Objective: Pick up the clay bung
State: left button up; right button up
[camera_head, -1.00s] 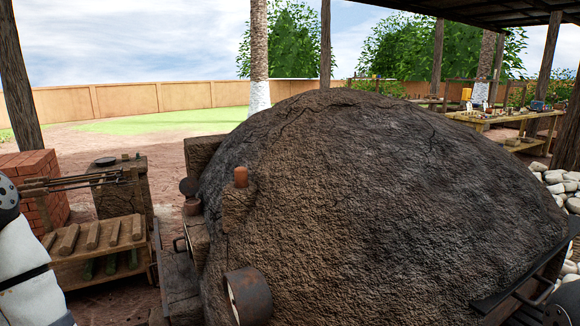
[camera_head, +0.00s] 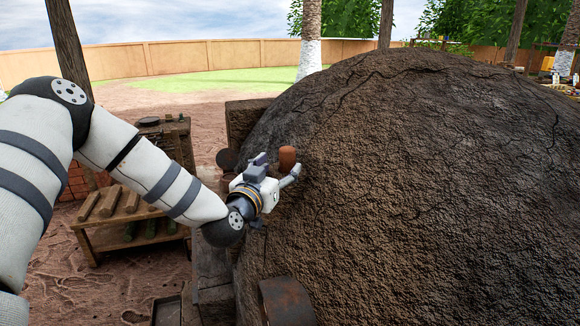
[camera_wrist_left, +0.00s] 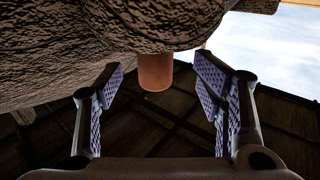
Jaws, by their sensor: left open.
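The clay bung (camera_head: 287,158) is a small, upright orange-brown cylinder at the left shoulder of the domed mud kiln (camera_head: 420,190). My left gripper (camera_head: 277,169) is open and close to the bung, with my arm reaching in from the left. In the left wrist view, which looks upside down, the bung (camera_wrist_left: 155,72) hangs from the kiln's rough surface (camera_wrist_left: 70,45). There it appears centred between the two spread fingertips, with a gap on each side. I cannot tell how deep it is between them. The bung's lower end is hidden in both views. My right gripper is not in view.
The kiln's bulging wall lies close to the right of my left gripper. A wooden rack with logs (camera_head: 128,222) stands at the left, partly behind my arm.

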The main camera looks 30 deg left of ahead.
aim_at(284, 162)
pick_arm(q)
jog(key=w, duration=0.5)
jog(key=shift+a+f+b, duration=0.15)
jog(key=shift+f+b, duration=0.1)
jog(key=shift+b, duration=0.1)
jog(key=shift+r, duration=0.2)
jog(key=shift+s+r, duration=0.1)
grip_shut()
jog(key=shift+r, duration=0.1)
